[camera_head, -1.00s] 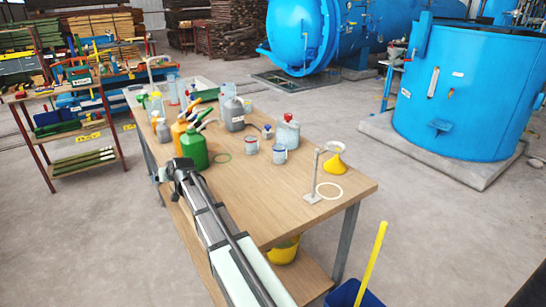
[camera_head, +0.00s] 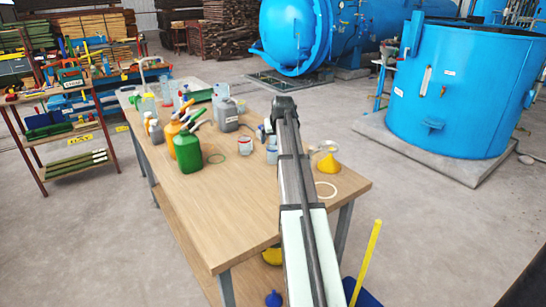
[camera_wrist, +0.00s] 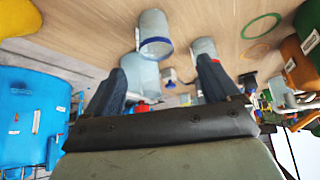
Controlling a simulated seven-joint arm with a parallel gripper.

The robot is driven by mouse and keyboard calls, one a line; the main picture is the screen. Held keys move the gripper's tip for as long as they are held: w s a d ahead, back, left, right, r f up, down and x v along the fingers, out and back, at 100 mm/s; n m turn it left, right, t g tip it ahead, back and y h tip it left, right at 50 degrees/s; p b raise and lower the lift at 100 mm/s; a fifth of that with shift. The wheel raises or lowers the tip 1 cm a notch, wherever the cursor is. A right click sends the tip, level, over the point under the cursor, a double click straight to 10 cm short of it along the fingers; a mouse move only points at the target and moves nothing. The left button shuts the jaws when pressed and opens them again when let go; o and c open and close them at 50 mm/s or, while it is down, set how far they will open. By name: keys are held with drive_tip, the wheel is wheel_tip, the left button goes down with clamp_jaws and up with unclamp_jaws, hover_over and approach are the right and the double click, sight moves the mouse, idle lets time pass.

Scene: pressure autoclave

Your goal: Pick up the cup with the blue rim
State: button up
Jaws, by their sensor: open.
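The cup with the blue rim (camera_head: 271,156) stands on the wooden table, just left of my arm and partly covered by it in the head view. In the wrist view, which looks upside down, this clear cup (camera_wrist: 153,28) shows its blue rim ahead of and between my fingers, apart from them. A second cup, with a red rim (camera_head: 244,146), stands to its left; a similar cup (camera_wrist: 203,47) is beside it in the wrist view. My gripper (camera_wrist: 163,82) is open and empty. In the head view, my arm hides its fingers.
A pale jug (camera_wrist: 140,72) is close behind the blue-rimmed cup. The table's near part (camera_head: 225,210) is clear.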

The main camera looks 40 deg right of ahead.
sight(273, 153)
drive_tip(key=x, duration=0.8)
drive_tip(key=shift+d+f, duration=0.2)
drive_tip(key=shift+d, duration=0.15)
drive_tip(key=shift+x, duration=2.55)
drive_tip(key=shift+s+d, duration=0.15)
drive_tip(key=shift+d, duration=0.05)
drive_tip(key=shift+c, duration=0.4)
drive_tip(key=c, duration=1)
drive_tip(key=shift+o, duration=0.2)
